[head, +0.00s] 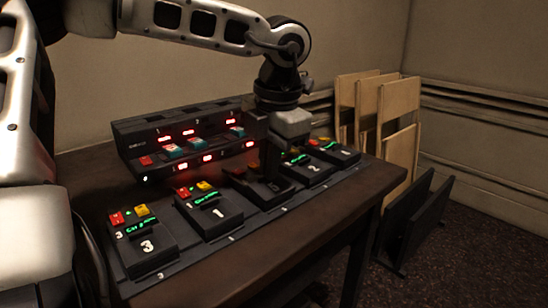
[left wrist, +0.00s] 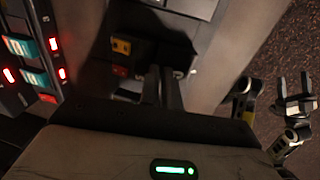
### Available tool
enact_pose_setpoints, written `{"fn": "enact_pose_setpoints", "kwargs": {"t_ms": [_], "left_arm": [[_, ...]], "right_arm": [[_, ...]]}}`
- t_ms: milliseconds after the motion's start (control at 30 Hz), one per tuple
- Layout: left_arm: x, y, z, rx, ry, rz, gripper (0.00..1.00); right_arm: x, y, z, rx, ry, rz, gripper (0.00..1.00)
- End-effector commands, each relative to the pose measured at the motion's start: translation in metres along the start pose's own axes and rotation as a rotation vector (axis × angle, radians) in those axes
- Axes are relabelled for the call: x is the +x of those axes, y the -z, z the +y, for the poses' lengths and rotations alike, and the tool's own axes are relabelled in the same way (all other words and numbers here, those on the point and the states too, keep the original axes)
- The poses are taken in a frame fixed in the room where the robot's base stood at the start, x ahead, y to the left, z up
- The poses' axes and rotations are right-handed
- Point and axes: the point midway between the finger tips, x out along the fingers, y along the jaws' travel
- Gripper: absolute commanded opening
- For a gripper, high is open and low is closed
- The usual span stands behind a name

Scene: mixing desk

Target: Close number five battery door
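A row of dark battery units lies along the front of the desk, with the numbers 3 (head: 148,246), 1 (head: 217,213) and 2 (head: 315,168) readable. The middle unit (head: 245,188) sits between 1 and 2; its number and much of its top are hidden by my left gripper (head: 273,178). The left wrist view shows yellow and red buttons (left wrist: 120,47) beside a dark area just ahead of the fingers. My left gripper's fingers (left wrist: 163,84) are close together, pointing down at the unit. Contact and the door's angle cannot be told.
A dark console (head: 190,138) with red displays and teal switches stands behind the units on the brown desk (head: 280,243). Wooden folding boards (head: 397,115) lean by the wall at right. The desk's front strip is clear.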

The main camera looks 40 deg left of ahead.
Motion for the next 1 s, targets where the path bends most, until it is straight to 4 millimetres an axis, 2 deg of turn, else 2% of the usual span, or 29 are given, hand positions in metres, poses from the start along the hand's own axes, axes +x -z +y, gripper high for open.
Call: {"fn": "enact_pose_setpoints", "kwargs": {"t_ms": [333, 867, 900, 933, 1000], "left_arm": [[0.006, 0.0, 0.007, -0.001, 0.151, 0.0, 0.0], [0.008, 0.0, 0.008, 0.0, 0.174, 0.001, 0.0], [0.008, 0.0, 0.008, 0.0, 0.174, 0.002, 0.16], [0.008, 0.0, 0.008, 0.0, 0.174, 0.002, 0.24], [0.008, 0.0, 0.008, 0.0, 0.174, 0.002, 0.27]], "right_arm": [[0.002, -0.01, 0.005, 0.008, -0.015, -0.061, 0.7], [0.004, -0.013, 0.007, 0.011, -0.021, -0.071, 0.7], [0.004, -0.013, 0.007, 0.011, -0.021, -0.07, 0.7], [0.004, -0.012, 0.007, 0.011, -0.021, -0.07, 0.7], [0.004, -0.012, 0.007, 0.011, -0.021, -0.069, 0.7]]}}
